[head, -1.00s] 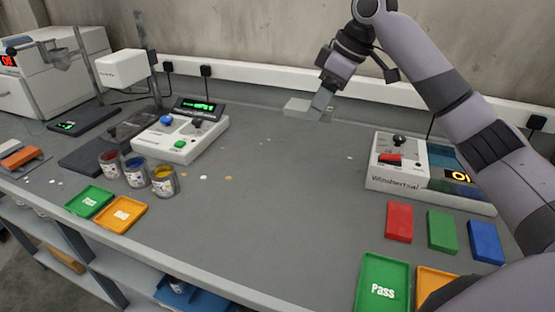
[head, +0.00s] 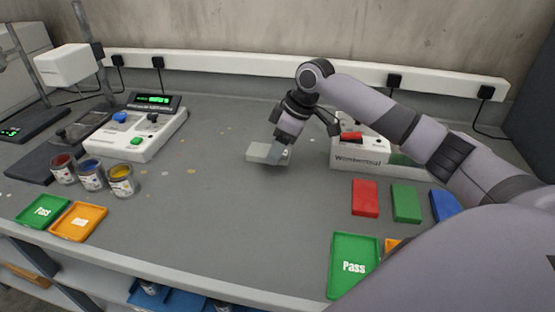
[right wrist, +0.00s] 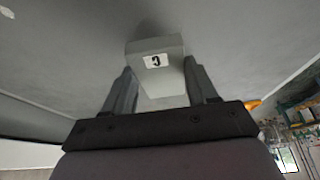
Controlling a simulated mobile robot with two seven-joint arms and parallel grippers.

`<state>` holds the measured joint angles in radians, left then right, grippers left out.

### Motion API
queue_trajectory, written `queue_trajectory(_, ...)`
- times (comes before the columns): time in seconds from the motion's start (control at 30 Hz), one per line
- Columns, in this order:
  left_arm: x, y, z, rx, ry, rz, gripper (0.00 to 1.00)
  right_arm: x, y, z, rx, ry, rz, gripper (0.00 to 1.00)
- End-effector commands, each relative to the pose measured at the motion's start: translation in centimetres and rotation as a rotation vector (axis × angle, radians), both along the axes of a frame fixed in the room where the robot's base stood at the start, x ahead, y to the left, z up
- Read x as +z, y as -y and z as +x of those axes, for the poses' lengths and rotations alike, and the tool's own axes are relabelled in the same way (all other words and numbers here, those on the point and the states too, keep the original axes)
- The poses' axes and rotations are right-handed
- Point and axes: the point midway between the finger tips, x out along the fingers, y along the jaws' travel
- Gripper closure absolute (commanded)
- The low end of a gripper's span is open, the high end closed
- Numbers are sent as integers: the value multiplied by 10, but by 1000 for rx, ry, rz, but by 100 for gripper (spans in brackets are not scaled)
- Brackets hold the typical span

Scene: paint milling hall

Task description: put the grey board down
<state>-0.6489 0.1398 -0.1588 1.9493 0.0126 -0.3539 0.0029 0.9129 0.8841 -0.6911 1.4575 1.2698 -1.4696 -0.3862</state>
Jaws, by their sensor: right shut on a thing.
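The grey board (head: 256,153) is a small pale grey block over the middle of the grey bench. My right gripper (head: 279,156) is shut on its right part in the head view and hides some of it. In the right wrist view the board (right wrist: 157,65) sits between the two fingers of my right gripper (right wrist: 162,85) and bears a white label with a dark mark. I cannot tell whether the board touches the bench top (head: 220,220) or hangs slightly above it. My left gripper is not in view.
A white device (head: 359,153) with a red switch stands right of the gripper. Red (head: 365,197) and green (head: 406,203) blocks and a green Pass tray (head: 354,265) lie nearer. Paint tins (head: 92,175) and a control box (head: 138,133) stand left.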

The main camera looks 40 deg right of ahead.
Motion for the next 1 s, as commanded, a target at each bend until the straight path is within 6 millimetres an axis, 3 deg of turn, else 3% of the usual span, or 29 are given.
queue_trajectory(0.23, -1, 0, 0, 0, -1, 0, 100, -36, 0, -1, -1, -4, -2, 78)
queue_trajectory(0.63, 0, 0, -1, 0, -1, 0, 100, -42, 0, 0, 0, -2, -1, 78)
queue_trajectory(0.67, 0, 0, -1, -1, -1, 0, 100, -43, 0, 0, 0, -2, -1, 39)
queue_trajectory(0.73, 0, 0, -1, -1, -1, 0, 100, -43, 0, 0, 0, -2, -1, 17)
queue_trajectory(1.0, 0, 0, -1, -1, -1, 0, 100, -42, 0, 0, 0, -1, -1, 17)
